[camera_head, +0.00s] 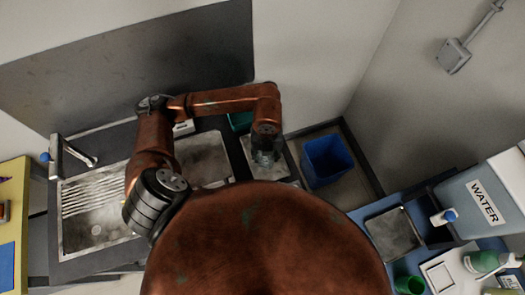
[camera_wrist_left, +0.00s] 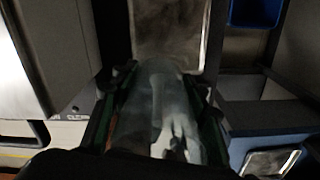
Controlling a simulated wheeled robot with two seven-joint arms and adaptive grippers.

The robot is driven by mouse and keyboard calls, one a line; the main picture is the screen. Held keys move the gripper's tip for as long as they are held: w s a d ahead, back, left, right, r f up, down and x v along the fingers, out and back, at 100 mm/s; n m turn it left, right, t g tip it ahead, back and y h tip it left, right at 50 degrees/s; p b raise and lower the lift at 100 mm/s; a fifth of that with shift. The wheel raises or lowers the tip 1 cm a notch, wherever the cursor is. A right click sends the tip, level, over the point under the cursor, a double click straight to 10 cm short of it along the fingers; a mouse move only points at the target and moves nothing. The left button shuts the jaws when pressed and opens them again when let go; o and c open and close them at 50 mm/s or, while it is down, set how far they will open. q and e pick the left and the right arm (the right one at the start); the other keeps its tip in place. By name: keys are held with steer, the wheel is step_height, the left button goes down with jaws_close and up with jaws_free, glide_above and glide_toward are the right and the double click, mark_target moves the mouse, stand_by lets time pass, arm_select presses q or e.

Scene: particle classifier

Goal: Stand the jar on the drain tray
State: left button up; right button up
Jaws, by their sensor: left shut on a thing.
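My left gripper (camera_head: 266,146) points down and is shut on a clear glass jar (camera_head: 265,159). In the left wrist view the jar (camera_wrist_left: 165,108) sits between the two fingers (camera_wrist_left: 160,112). It looks empty, but its lower part is dark and hard to read. A square metal tray (camera_head: 286,169) lies below and beside the jar; its surface also shows in the wrist view (camera_wrist_left: 168,30). I cannot tell whether the jar touches it. Another square metal tray (camera_head: 395,234) stands by the water container. The pictures do not settle which is the drain tray. My right gripper is not in view.
A blue bin (camera_head: 326,162) stands just right of the jar. A sink with a ridged drainer (camera_head: 88,200) and a tap (camera_head: 75,152) are at left. A water container (camera_head: 480,203), a green cup (camera_head: 408,285) and a bottle (camera_head: 485,261) are at right.

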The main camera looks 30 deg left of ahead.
arm_select(q)
steer(key=w+a+f, duration=0.2)
steer(key=w, duration=0.1)
steer(key=w+a+f, duration=0.6)
steer(key=shift+w+f+p, duration=0.2)
steer(key=shift+p, duration=0.2)
steer(key=shift+w+a+f, duration=0.4)
steer(key=shift+f, duration=0.25)
steer(key=shift+f+p, duration=0.3)
steer(key=shift+f, duration=1.25)
steer(key=shift+f, duration=0.15)
steer(key=o, duration=1.3)
